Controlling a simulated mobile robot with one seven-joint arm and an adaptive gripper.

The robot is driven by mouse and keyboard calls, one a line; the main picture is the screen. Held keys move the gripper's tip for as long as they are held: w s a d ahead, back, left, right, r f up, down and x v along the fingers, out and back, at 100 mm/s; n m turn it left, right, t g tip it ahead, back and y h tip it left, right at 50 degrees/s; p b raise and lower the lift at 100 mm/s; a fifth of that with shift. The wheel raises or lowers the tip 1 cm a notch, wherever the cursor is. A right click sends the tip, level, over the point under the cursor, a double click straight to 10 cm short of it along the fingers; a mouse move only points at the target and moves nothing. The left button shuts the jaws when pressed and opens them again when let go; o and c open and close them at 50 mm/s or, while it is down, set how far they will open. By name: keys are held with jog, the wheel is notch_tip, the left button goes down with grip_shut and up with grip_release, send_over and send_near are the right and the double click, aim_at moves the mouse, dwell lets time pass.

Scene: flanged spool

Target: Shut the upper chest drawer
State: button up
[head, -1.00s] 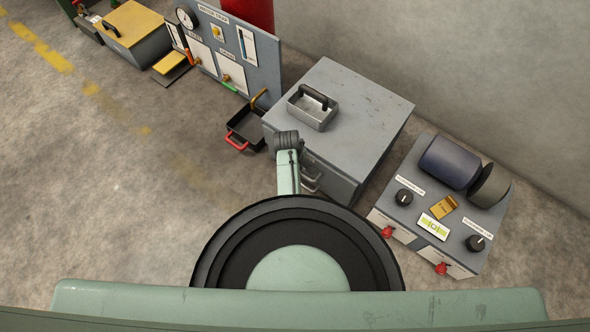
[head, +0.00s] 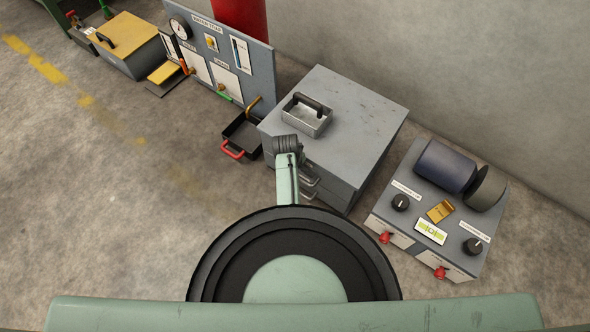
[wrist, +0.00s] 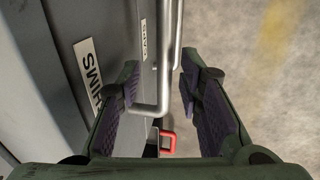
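The grey chest (head: 352,125) stands against the wall, right of the middle in the head view. Two metal handles (head: 309,181) show on its front, partly behind my arm. In the wrist view a bar handle (wrist: 165,60) runs between the two fingers of my gripper (wrist: 163,105), which is open. I see room on both sides of the bar, so it does not look clamped. Labels reading SHIMS (wrist: 88,72) and CAPS (wrist: 143,40) show on the drawer fronts. I cannot tell how far the upper drawer stands out.
A metal tray with a dark handle (head: 306,115) stands on the chest. A black pan with a red handle (head: 240,133) is left of it, before a gauge panel (head: 225,60). A console with knobs (head: 425,210) stands to the right.

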notch_tip(320, 180, up, 12)
jog(key=s+a, duration=0.1)
jog(key=s, duration=0.1)
jog(key=shift+a+f, duration=0.15)
jog(key=shift+a, duration=0.05)
dwell(0.4)
